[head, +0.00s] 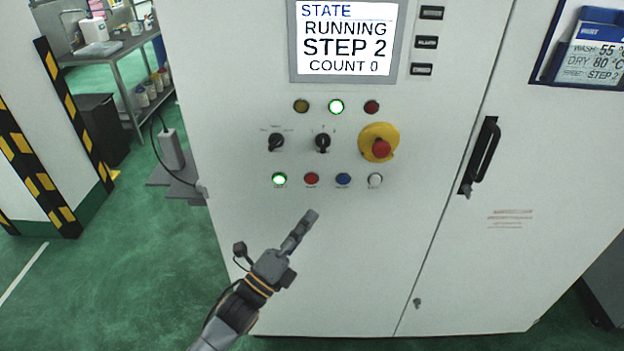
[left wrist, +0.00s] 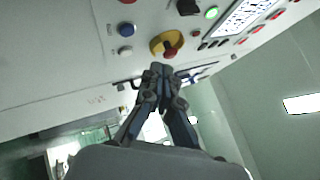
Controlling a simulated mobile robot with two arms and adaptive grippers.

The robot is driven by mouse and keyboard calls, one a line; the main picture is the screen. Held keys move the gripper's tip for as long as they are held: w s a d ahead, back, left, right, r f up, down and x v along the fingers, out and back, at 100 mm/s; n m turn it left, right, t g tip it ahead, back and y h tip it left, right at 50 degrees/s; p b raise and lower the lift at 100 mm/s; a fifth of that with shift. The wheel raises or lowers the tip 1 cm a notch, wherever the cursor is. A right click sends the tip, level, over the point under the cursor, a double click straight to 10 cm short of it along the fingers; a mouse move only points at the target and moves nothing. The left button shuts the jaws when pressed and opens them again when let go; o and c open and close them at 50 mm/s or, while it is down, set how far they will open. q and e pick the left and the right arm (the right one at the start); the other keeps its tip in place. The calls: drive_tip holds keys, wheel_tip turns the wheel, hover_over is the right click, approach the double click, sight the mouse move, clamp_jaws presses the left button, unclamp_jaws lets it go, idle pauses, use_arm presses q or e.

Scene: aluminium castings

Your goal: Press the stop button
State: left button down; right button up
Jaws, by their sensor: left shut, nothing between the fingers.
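The control panel has a bottom row of round buttons: a lit green one (head: 279,179), a red one (head: 311,179), a blue one (head: 343,179) and a white one (head: 375,180). Their labels are too small to read. A red mushroom button (head: 381,148) sits on a yellow base to the upper right. My left gripper (head: 311,215) is shut and empty, just below the red button in the head view. It seems apart from the panel. In the left wrist view its fingertips (left wrist: 161,69) appear below the mushroom button (left wrist: 170,50). My right gripper is not in view.
The screen (head: 346,40) reads RUNNING, STEP 2, COUNT 0. A black door handle (head: 481,156) sticks out at the right. The panel below the buttons is bare.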

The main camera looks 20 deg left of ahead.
sight(311, 179)
use_arm(q)
drive_tip(key=shift+w+a+b, duration=0.4)
drive_tip(key=shift+w+b, duration=0.2)
drive_tip(key=shift+w, duration=0.8)
drive_tip(key=shift+w+a+b, duration=0.4)
drive_tip(key=shift+w+b, duration=0.2)
drive_tip(key=shift+w, duration=0.85)
drive_tip(key=shift+w+a+b, duration=0.4)
drive_tip(key=shift+w+b, duration=0.2)
drive_tip(key=shift+w, duration=0.8)
drive_tip(key=shift+w+a+b, duration=0.15)
drive_tip(key=shift+w+b, duration=0.15)
drive_tip(key=shift+w, duration=0.1)
drive_tip(key=shift+w+a+b, duration=0.1)
drive_tip(key=shift+w+b, duration=0.2)
drive_tip(key=shift+w, duration=0.1)
drive_tip(key=shift+s, duration=0.1)
drive_tip(key=shift+s+d+p, duration=0.25)
drive_tip(key=shift+s+p, duration=0.1)
drive_tip(key=shift+s, duration=0.4)
